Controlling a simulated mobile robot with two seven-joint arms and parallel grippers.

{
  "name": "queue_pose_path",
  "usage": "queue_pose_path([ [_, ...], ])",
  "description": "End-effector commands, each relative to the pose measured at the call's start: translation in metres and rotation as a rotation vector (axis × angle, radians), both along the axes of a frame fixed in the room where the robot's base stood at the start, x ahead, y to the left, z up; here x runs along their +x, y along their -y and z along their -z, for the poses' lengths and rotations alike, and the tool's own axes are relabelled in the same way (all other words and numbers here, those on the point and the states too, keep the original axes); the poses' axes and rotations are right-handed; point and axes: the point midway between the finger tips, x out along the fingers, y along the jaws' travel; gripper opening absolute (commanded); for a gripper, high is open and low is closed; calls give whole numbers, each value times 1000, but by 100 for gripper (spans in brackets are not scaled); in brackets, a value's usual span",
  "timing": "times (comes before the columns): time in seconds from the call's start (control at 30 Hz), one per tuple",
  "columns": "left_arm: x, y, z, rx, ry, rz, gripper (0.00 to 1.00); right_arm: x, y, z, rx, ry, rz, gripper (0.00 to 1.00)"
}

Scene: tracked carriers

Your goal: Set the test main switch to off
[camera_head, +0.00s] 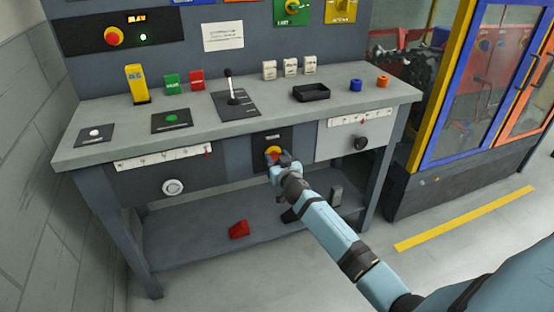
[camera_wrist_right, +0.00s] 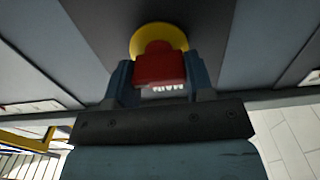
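A red rotary switch handle (camera_wrist_right: 160,66) on a yellow disc (camera_wrist_right: 158,32) sits on a dark plate in the bench's front panel. In the head view the yellow and red switch (camera_head: 272,150) is partly hidden behind my right gripper (camera_head: 279,160). In the wrist view my right gripper (camera_wrist_right: 160,82) has one finger on each side of the red handle, with no clear gap, so it looks shut on it. White lettering on the handle is too blurred to read. My left gripper is not in view.
The bench top (camera_head: 300,110) carries a black lever (camera_head: 231,88), a black tray (camera_head: 311,92) and several small blocks. A white dial (camera_head: 173,187) and a black knob (camera_head: 361,143) flank the switch. A red object (camera_head: 239,229) lies on the lower shelf.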

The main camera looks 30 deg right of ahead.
Motion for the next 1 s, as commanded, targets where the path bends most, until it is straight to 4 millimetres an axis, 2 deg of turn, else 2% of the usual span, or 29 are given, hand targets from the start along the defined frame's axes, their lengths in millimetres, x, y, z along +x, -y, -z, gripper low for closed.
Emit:
queue_pose_path([
  [0.47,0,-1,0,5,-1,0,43,0,-1,0,-70,-17,0,25],
  [1.0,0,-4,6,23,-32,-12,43,1,-3,0,-512,-123,1,25],
])
